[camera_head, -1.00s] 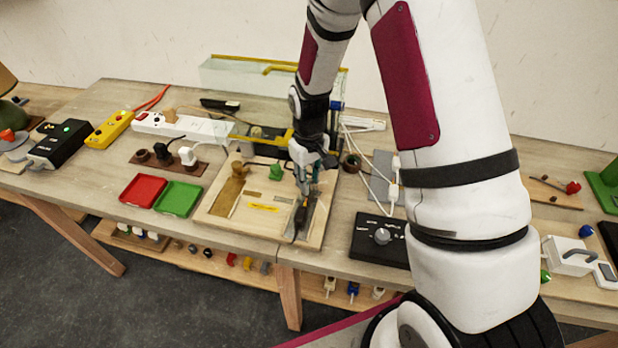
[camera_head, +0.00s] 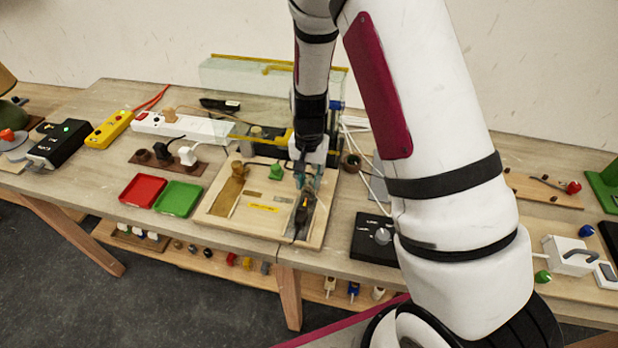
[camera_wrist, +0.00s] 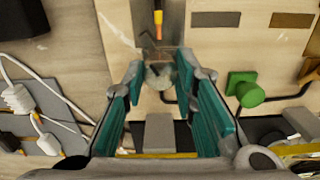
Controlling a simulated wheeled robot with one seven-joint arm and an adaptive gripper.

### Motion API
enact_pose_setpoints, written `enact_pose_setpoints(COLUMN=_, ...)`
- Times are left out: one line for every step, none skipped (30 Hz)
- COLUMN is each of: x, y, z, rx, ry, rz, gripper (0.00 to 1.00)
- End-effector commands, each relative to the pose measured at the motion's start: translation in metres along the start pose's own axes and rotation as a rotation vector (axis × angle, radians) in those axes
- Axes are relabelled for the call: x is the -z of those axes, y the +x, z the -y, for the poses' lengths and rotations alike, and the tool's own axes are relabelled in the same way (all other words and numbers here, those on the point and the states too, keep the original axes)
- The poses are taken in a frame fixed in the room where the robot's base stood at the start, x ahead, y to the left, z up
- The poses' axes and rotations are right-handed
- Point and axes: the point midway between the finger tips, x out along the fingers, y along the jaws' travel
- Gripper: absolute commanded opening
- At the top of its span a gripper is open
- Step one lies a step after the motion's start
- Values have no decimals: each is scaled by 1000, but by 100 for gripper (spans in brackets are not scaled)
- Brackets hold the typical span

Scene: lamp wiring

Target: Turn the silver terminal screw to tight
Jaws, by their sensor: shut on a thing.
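The silver terminal screw (camera_wrist: 158,77) shows in the wrist view between the two teal fingers of my gripper (camera_wrist: 160,70). The fingers are shut on it, and they hide its sides. In the head view my gripper (camera_head: 303,178) points down over the right part of the wooden board (camera_head: 238,231), and the screw is too small or hidden to make out there. The turn of the screw and how tight it sits cannot be read. A dark wire with an orange and yellow end (camera_wrist: 158,18) lies on a grey plate just beyond the screw.
A green knob (camera_wrist: 245,90) stands on the board close to the right finger in the wrist view. A black box with a grey dial (camera_head: 378,240) is right of the board. Red (camera_head: 143,190) and green (camera_head: 178,198) trays lie to its left. White cables run behind.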

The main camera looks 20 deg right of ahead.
Motion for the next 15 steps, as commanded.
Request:
enact_pose_setpoints(x=-1, y=0, z=1, rx=-1, ry=43, rz=1, gripper=0)
enact_pose_setpoints(x=-1, y=0, z=0, rx=-1, ry=72, rz=1, gripper=0)
enact_pose_setpoints(x=-1, y=0, z=0, rx=-1, ry=109, rz=0, gripper=0)
enact_pose_setpoints(x=-1, y=0, z=1, rx=0, ry=137, rz=1, gripper=0)
enact_pose_setpoints(x=-1, y=0, z=1, rx=0, ry=164, rz=0, gripper=0)
enact_pose_setpoints(x=-1, y=0, z=1, rx=-1, ry=199, rz=0, gripper=0)
enact_pose_setpoints(x=-1, y=0, z=1, rx=0, ry=224, rz=0, gripper=0)
enact_pose_setpoints(x=-1, y=0, z=1, rx=0, ry=250, rz=0, gripper=0)
enact_pose_setpoints(x=-1, y=0, z=1, rx=0, ry=281, rz=0, gripper=0)
enact_pose_setpoints(x=0, y=0, z=1, rx=0, ry=304, rz=0, gripper=0)
enact_pose_setpoints(x=0, y=0, z=1, rx=0, ry=327, rz=0, gripper=0)
enact_pose_setpoints(x=0, y=0, z=1, rx=0, ry=354, rz=0, gripper=0)
enact_pose_setpoints(x=0, y=0, z=1, rx=0, ry=374, rz=0, gripper=0)
enact_pose_setpoints(x=0, y=0, z=1, rx=0, ry=392, rz=0, gripper=0)
enact_pose_setpoints(x=-1, y=0, z=1, rx=0, ry=417, rz=0, gripper=0)
